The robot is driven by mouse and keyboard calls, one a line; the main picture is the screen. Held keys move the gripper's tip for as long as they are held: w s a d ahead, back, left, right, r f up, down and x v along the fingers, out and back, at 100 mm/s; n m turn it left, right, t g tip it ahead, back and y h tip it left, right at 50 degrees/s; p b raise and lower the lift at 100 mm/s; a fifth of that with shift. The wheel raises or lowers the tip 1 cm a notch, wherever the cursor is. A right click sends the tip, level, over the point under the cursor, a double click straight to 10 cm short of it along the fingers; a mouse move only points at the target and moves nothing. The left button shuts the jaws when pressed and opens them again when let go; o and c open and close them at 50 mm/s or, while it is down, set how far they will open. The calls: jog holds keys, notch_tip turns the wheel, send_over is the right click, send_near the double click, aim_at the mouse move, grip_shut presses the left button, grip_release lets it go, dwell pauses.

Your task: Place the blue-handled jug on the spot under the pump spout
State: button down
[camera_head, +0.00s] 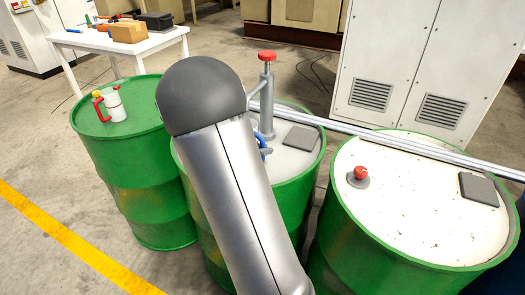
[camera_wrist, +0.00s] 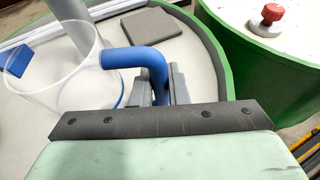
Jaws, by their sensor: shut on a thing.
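The clear jug (camera_wrist: 52,82) with a blue handle (camera_wrist: 150,57) is in the left of the wrist view, above or on the pale drum top. My gripper (camera_wrist: 161,90) is shut on the blue handle. In the head view only a bit of blue handle (camera_head: 264,146) shows beside my arm; the gripper is hidden there. The pump (camera_head: 267,100), a grey column with a red knob, stands on the middle green drum. Its column (camera_wrist: 82,20) rises behind the jug in the wrist view. The spot under the spout is hidden by my arm, and I cannot tell whether the jug touches the drum top.
A dark grey square pad (camera_head: 301,138) lies on the middle drum (camera_head: 315,165). The right drum (camera_head: 430,255) bears a red knob (camera_head: 360,173). The left drum (camera_head: 140,133) carries a red-handled jug (camera_head: 113,104).

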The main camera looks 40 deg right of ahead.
jog(key=shift+f, duration=0.4)
jog(key=shift+f, duration=0.15)
jog(key=c, duration=1.4)
grip_release()
jog(key=w+v, duration=0.1)
jog(key=v, duration=1)
jog(key=s+a+f+m+y, duration=0.1)
jog(key=s+a+m+y, duration=1.2)
jog(key=s+a+m, duration=0.5)
jog(key=s+a, duration=0.1)
jog(key=s, duration=0.1)
jog(key=shift+s+f+y, duration=0.2)
jog(key=shift+s+y, duration=0.1)
jog(key=shift+s, duration=0.05)
